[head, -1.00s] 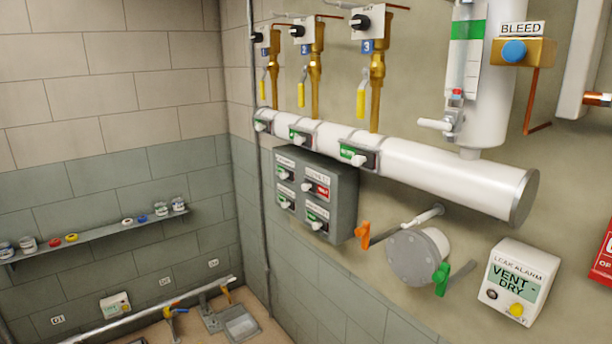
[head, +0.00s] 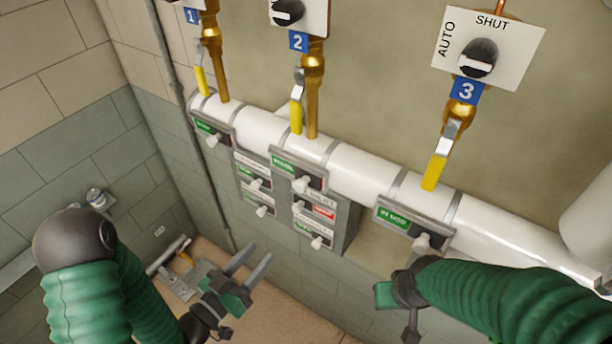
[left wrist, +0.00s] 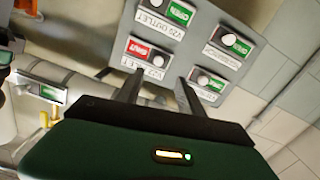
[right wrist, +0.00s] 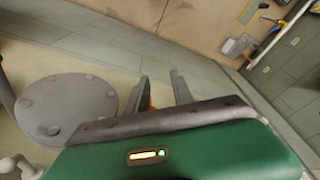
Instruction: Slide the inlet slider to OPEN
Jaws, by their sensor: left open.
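The grey slider panel (head: 349,225) is on the wall below the white pipe. Its upper right slider, labelled INLET, has a white knob (head: 299,207) at left and a red plate (head: 324,212) showing at right. The left wrist view shows this red SHUT plate (left wrist: 138,50) upside down, with its knob (left wrist: 157,60) beyond the gap between my fingers. My left gripper (head: 250,262) is open and empty, below and left of the panel in the head view. My right gripper (right wrist: 160,79) has its fingers apart; in the head view its fingers are hidden.
The panel's other sliders show green plates, such as V25 OUTLET (left wrist: 180,12). A grey round flange (right wrist: 66,108) is near my right gripper. Something orange (right wrist: 152,96) shows between its fingers.

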